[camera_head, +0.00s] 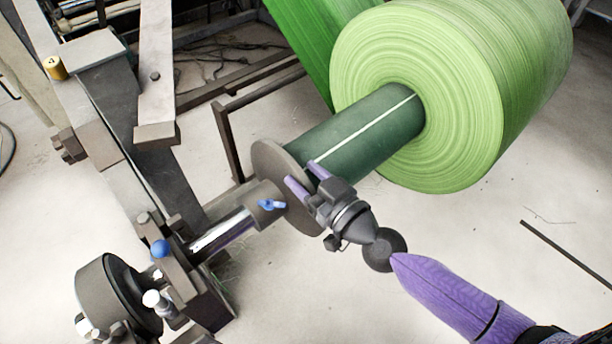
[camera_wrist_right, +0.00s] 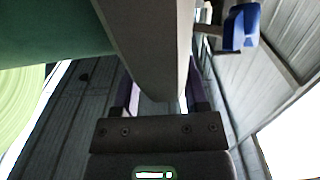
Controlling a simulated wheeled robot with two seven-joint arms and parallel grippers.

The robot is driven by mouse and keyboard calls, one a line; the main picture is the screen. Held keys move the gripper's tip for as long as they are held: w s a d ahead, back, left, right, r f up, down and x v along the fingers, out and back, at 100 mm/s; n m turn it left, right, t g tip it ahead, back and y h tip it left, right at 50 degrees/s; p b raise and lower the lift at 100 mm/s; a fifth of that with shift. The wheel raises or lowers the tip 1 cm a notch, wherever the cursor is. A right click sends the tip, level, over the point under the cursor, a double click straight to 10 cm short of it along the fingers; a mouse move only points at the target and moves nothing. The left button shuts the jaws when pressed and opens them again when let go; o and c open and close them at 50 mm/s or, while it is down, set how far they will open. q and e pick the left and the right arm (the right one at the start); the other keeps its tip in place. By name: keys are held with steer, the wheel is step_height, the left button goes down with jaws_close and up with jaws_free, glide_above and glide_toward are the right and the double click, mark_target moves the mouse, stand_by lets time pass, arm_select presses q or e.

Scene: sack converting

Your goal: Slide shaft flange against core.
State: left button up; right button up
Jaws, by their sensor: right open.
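The shaft flange (camera_head: 267,158) is a grey-brown disc with a collar and blue-handled screw (camera_head: 271,205) on a shiny shaft (camera_head: 222,232). The dark green core (camera_head: 352,138) with a white stripe sticks out of the green roll. The flange face appears to meet the core's near end, though any small gap there cannot be told. My right gripper (camera_head: 306,178) is open, its purple fingers on either side of the flange rim. In the right wrist view the flange edge (camera_wrist_right: 150,50) lies between the fingers, with the core (camera_wrist_right: 50,30) to its left. My left gripper is not in view.
The large green film roll (camera_head: 450,95) fills the upper right. A machine frame (camera_head: 105,150) stands at left, with a dark handwheel (camera_head: 105,295) and blue knob (camera_head: 160,248) by the shaft's end. Open pale floor (camera_head: 430,230) lies at lower right.

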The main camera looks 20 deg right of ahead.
steer(key=shift+s+d+f, duration=0.1)
steer(key=shift+s, duration=0.25)
steer(key=v, duration=0.9)
steer(key=shift+s, duration=0.1)
